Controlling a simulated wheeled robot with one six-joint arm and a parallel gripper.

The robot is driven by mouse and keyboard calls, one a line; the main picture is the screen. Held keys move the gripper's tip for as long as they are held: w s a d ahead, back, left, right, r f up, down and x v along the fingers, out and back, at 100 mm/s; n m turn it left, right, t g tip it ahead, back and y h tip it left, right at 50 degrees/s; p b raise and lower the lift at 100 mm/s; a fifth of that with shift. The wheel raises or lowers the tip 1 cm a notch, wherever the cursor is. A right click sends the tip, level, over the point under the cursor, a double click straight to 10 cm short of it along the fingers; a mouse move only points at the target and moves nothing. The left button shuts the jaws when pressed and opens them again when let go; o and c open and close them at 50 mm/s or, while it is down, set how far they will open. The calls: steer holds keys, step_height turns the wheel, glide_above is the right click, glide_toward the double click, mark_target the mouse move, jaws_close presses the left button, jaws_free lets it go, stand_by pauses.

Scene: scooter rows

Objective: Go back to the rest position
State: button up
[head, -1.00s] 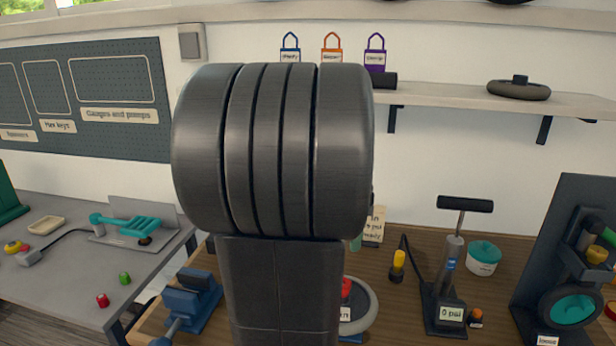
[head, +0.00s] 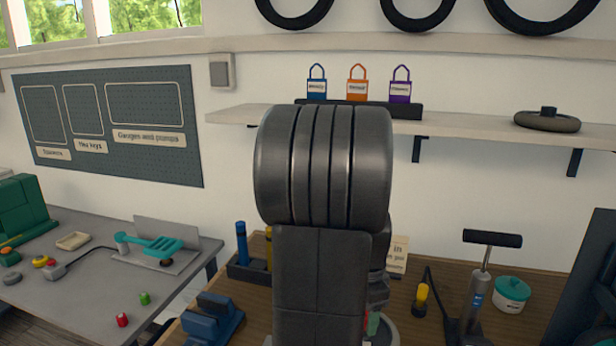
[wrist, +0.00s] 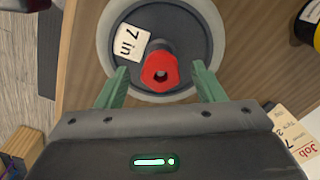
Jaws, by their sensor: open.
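In the head view my own dark arm stands in the middle and hides most of the wheel and the gripper.
The wooden bench (head: 430,290) holds a pump (head: 480,290), a teal-lidded pot (head: 511,294), a yellow-topped bottle (head: 421,299) and a blue vise (head: 212,318). A grey table (head: 70,290) stands left. A shelf (head: 460,123) with tags runs behind my arm.

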steer(key=shift+w+n, duration=0.1)
steer(key=shift+n, duration=0.4)
steer(key=shift+r+n+b, duration=0.1)
steer(key=shift+n+b, duration=0.25)
steer(key=shift+n, duration=1.55)
